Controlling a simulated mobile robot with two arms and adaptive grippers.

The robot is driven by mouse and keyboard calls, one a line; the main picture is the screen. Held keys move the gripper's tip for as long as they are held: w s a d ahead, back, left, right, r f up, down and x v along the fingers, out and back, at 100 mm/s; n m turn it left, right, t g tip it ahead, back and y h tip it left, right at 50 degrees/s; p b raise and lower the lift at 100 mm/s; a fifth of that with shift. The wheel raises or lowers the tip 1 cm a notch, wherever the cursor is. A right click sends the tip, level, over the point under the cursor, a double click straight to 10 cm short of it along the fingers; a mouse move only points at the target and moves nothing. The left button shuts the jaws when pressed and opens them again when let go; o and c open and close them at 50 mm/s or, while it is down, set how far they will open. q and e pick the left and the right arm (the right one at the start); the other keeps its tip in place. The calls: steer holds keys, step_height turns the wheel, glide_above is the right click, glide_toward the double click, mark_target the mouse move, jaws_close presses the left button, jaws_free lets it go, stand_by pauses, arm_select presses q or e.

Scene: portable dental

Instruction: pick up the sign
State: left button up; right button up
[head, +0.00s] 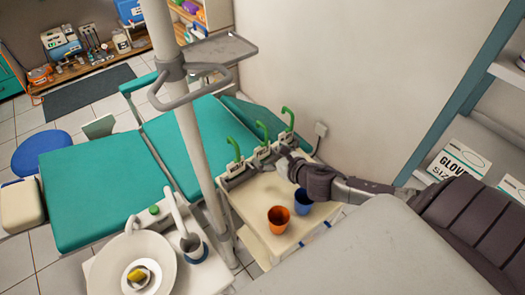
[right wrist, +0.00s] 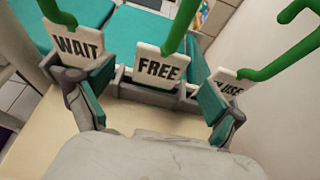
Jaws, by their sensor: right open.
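Three white signs with green hooked handles stand in a row in a grey holder on a small cream side table (head: 250,205). In the right wrist view, the left sign (right wrist: 78,45) reads WAIT and the middle sign (right wrist: 158,68) reads FREE. The right sign (right wrist: 228,85) is partly covered by a finger, so only the end of its word shows. My right gripper (right wrist: 148,100) is open and empty, its teal-padded fingers spread wide on either side of the FREE sign's front. In the head view it is beside the holder's right side. My left gripper is not in view.
An orange cup (head: 278,219) and a blue cup (head: 302,202) stand on the side table near my right arm. A pale pole (head: 190,130) rises left of the holder. A teal dental chair (head: 95,190) lies behind, and a wall borders the right.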

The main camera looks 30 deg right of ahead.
mark_target(263, 149)
steer(key=x, duration=0.4)
steer(key=shift+w+r, duration=0.15)
steer(key=shift+w, duration=0.05)
steer(key=shift+s, duration=0.1)
steer(key=c, duration=1.2)
